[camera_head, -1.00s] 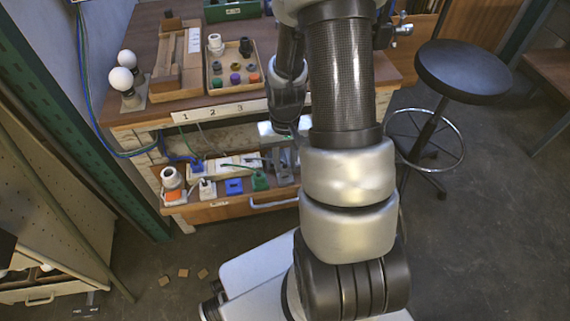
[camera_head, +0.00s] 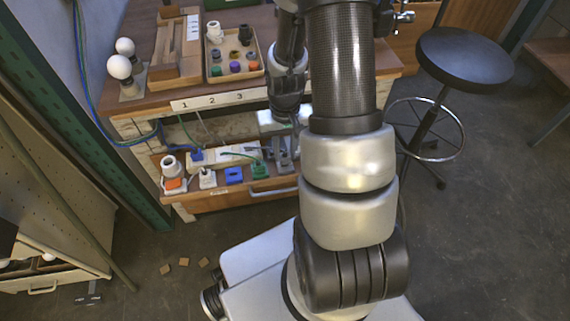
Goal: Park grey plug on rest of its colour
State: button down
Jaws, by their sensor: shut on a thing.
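My gripper (camera_head: 288,112) is dark and points down in front of the workbench, over the right end of the low shelf. Its fingertips are small here and partly hidden by my arm. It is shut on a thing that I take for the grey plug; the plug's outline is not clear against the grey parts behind. A grey rest (camera_head: 283,156) stands at the right end of the row on the low shelf, just below the gripper. I cannot tell whether plug and rest touch. A green rest (camera_head: 259,171), a blue rest (camera_head: 234,176) and a white rest (camera_head: 207,180) stand left of it.
A white power strip (camera_head: 222,155) with cables lies behind the rests. A white socket on an orange-marked base (camera_head: 172,170) stands at the shelf's left end. A tray of lamp parts (camera_head: 234,72) and two bulbs (camera_head: 119,67) are on the bench top. A black stool (camera_head: 465,58) stands right.

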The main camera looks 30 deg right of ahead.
jog(key=shift+f+b, duration=0.65)
jog(key=shift+f, duration=0.35)
dwell(4.1)
dwell(0.4)
jog(key=c, duration=1.4)
grip_release()
notch_tip(320, 180, up, 18)
jog(key=p, duration=0.5)
jog(key=shift+f, duration=0.25)
